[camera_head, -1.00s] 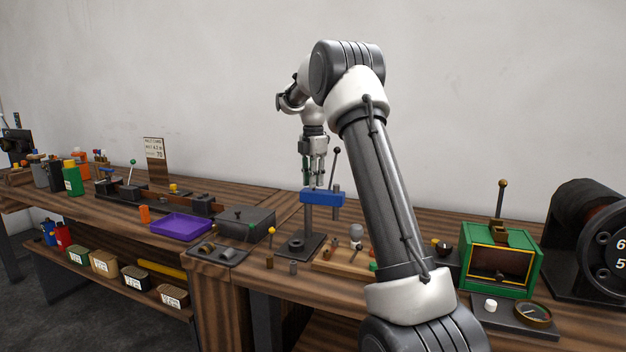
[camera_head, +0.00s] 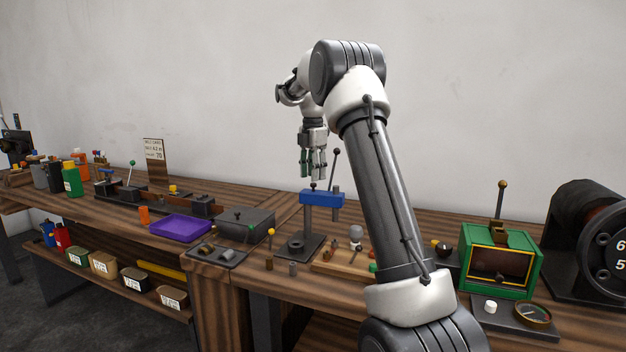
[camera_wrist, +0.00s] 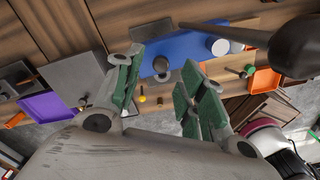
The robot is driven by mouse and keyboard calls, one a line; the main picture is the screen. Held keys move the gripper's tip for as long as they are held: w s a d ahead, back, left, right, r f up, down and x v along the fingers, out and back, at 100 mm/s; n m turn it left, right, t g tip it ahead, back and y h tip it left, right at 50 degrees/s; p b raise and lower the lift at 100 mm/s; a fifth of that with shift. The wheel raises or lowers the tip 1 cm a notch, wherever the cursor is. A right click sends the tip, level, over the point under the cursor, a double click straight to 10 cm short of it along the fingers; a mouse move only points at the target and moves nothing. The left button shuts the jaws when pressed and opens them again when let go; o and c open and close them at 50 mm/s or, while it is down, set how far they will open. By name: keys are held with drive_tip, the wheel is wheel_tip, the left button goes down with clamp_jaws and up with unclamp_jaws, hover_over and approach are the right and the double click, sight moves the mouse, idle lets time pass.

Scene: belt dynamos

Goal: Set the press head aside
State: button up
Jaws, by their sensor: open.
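The press head is a blue block (camera_head: 322,199) on the small bench press, above its dark base plate (camera_head: 300,246). A small dark knob (camera_head: 313,186) stands on top of it. A black-knobbed lever (camera_head: 336,165) rises at its right. My gripper (camera_head: 313,178) is open just above the head, pointing down, with nothing between its fingers. In the wrist view the blue head (camera_wrist: 190,50) lies beyond the open green-padded fingers (camera_wrist: 155,88). The grey knob (camera_wrist: 161,65) shows between the fingertips, apart from them as far as I can tell.
A wooden tray (camera_head: 340,262) with small parts is right of the press. A dark box (camera_head: 246,222) and a purple tray (camera_head: 181,227) stand left. A green box (camera_head: 498,262) is farther right. The lever stands close to my gripper.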

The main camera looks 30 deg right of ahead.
wheel_tip(320, 180, up, 9)
drive_tip(key=shift+r, duration=0.15)
idle(0.5)
wheel_tip(320, 180, down, 6)
drive_tip(key=m, duration=0.8)
drive_tip(key=s+a+f+m+t, duration=0.1)
drive_tip(key=s+a+m, duration=0.2)
drive_tip(key=s, duration=1)
drive_tip(key=s+a+f+m+t, duration=0.1)
drive_tip(key=s+a+m, duration=0.3)
drive_tip(key=s, duration=1)
drive_tip(key=s+a+f+m+t, duration=0.1)
drive_tip(key=s+a+m, duration=0.3)
drive_tip(key=s, duration=0.9)
drive_tip(key=shift+s+a+f+t, duration=0.15)
drive_tip(key=shift+a+f+t, duration=0.25)
drive_tip(key=shift+a+t, duration=0.35)
